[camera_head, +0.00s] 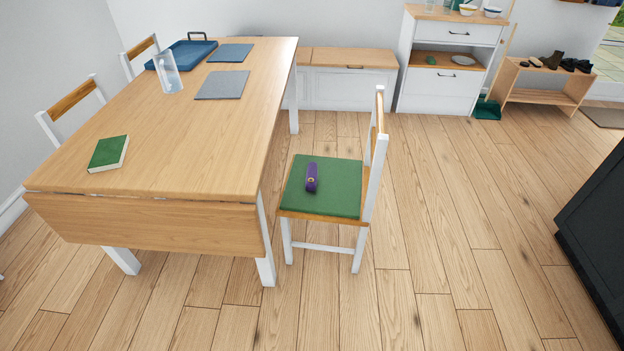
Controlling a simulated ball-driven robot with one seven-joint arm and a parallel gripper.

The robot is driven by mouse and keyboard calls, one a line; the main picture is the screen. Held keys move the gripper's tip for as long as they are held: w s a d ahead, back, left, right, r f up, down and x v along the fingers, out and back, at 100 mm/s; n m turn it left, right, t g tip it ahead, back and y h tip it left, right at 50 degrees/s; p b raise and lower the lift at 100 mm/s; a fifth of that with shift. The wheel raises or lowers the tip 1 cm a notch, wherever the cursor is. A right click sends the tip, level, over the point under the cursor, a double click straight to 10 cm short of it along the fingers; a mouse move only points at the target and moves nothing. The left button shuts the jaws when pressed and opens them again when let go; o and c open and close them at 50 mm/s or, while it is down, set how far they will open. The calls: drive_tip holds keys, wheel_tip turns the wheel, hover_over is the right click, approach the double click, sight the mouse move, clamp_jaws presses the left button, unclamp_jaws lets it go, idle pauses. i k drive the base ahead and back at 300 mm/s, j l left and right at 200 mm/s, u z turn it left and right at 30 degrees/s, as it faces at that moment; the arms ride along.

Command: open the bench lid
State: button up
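A low white bench (345,88) stands against the back wall, between the dining table and a white cabinet. Its wooden lid (353,57) lies flat and looks closed. A small dark handle or mark shows at the lid's front edge. The bench's left end is partly hidden behind the table. My gripper is not in view.
The dining table (190,150) fills the left side. A chair (343,204) with a green cushion and purple case stands at its right. The white cabinet (425,82), a shoe rack (542,88) and a dark object (598,230) are farther right. Floor between is clear.

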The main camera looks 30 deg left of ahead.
sight(356, 60)
drive_tip(key=i, duration=0.15)
drive_tip(key=i+z, duration=0.15)
drive_tip(key=i, duration=0.5)
drive_tip(key=i+z, duration=0.15)
drive_tip(key=i, duration=0.55)
drive_tip(key=i+j+z, duration=0.15)
drive_tip(key=i, duration=0.5)
drive_tip(key=i+u, duration=0.2)
drive_tip(key=i, duration=0.35)
drive_tip(key=i+u, duration=0.2)
drive_tip(key=i, duration=0.4)
drive_tip(key=i+l+u, duration=0.2)
drive_tip(key=i, duration=0.35)
drive_tip(key=i+l+u, duration=0.15)
drive_tip(key=i, duration=0.4)
drive_tip(key=i+u, duration=0.25)
drive_tip(key=i, duration=0.4)
drive_tip(key=i+u, duration=0.25)
drive_tip(key=i, duration=0.35)
drive_tip(key=i+l+u, duration=0.2)
drive_tip(key=i, duration=0.45)
drive_tip(key=i+j+u, duration=0.15)
drive_tip(key=i+u, duration=0.75)
drive_tip(key=i+l+u, duration=0.3)
drive_tip(key=i+u, duration=0.3)
drive_tip(key=u, duration=1)
